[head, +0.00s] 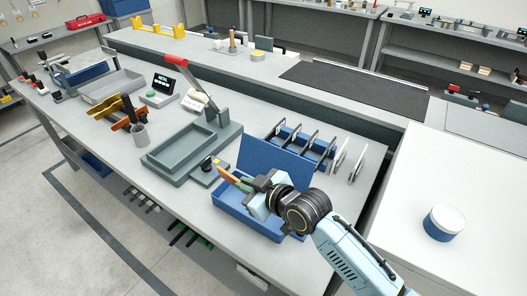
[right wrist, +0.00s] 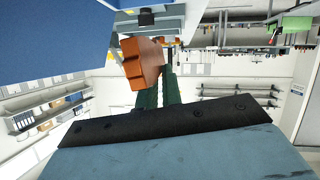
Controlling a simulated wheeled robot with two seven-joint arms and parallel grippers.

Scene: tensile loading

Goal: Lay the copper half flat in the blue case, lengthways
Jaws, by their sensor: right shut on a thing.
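The copper half (head: 227,174) is an orange-brown piece at the tip of my right gripper (head: 239,181), which is shut on it. It also shows in the right wrist view (right wrist: 143,63), sticking out past the green fingers (right wrist: 160,90). The open blue case (head: 231,211) lies on the table below the gripper, its raised blue panel (head: 262,160) standing behind. The copper half is above the case's left part, apart from its floor as far as I can see. My gripper and arm hide much of the case's inside. My left gripper is not in view.
A grey tray (head: 158,158) and a small grey device (head: 208,171) stand left of the case. Behind it are a blue rack (head: 322,152) with dividers and upright pale plates (head: 357,163). A blue-white round tub (head: 444,222) stands on the right table.

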